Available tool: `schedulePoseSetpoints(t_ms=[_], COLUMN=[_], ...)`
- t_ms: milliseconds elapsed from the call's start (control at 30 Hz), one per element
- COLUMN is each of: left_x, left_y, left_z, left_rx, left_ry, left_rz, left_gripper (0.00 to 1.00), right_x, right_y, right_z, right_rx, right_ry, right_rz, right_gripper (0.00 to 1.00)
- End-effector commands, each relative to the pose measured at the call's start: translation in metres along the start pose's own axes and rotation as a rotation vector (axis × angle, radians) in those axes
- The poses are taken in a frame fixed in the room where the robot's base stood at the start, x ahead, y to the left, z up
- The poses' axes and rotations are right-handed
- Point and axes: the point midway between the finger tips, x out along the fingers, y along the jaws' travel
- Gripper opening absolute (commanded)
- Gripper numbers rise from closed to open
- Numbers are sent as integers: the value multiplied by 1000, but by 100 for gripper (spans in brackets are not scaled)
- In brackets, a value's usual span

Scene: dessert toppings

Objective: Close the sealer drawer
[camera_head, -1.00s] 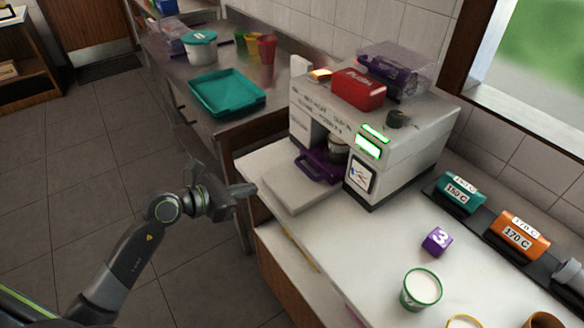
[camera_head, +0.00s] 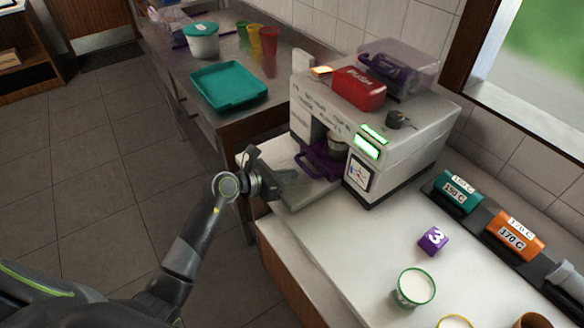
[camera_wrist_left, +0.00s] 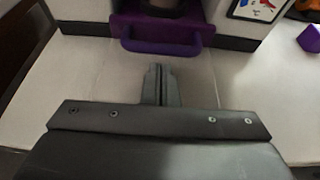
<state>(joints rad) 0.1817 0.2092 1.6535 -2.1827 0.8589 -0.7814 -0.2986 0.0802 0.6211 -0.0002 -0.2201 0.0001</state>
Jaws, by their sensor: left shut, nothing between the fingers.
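The white sealer (camera_head: 415,150) stands on the counter, with green lit panels on its front. Its purple drawer (camera_head: 316,163) sticks out at the front, with a pale cup (camera_head: 338,143) in it, partly hidden by the housing. In the left wrist view the drawer's purple handle (camera_wrist_left: 160,45) lies just beyond the fingertips. My left gripper (camera_head: 295,174) is shut and empty, in front of the drawer over the light tray surface. It also shows in the left wrist view (camera_wrist_left: 159,75), pointing at the handle with a small gap. My right gripper is not in view.
A red push box (camera_head: 358,88) and a clear bin (camera_head: 400,65) sit on top of the sealer. A purple cube (camera_head: 433,239) and a green-rimmed cup (camera_head: 413,288) stand on the counter at the right. A teal tray (camera_head: 228,86) lies on the side table.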

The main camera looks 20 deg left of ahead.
Motion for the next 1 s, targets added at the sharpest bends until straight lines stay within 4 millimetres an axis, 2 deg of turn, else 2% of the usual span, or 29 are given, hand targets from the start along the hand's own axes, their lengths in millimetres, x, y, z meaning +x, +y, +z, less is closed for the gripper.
schedulePoseSetpoints(t_ms=[200, 567, 667, 867, 1000], left_x=[11, 13, 20, 48, 52], left_y=[0, 0, 0, 0, 0], left_z=[7, 7, 10, 21, 23], left_rx=[0, 0, 0, -1, -1], left_ry=[1, 1, -2, -3, 1], left_rz=[1, 1, 0, 0, 1], left_gripper=[0, 0, 0, 0, 0], right_x=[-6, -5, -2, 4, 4], right_y=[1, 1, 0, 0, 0], right_z=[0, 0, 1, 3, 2], right_rx=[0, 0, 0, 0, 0], right_ry=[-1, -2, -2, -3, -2], right_rz=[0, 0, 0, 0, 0], right_gripper=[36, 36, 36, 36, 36])
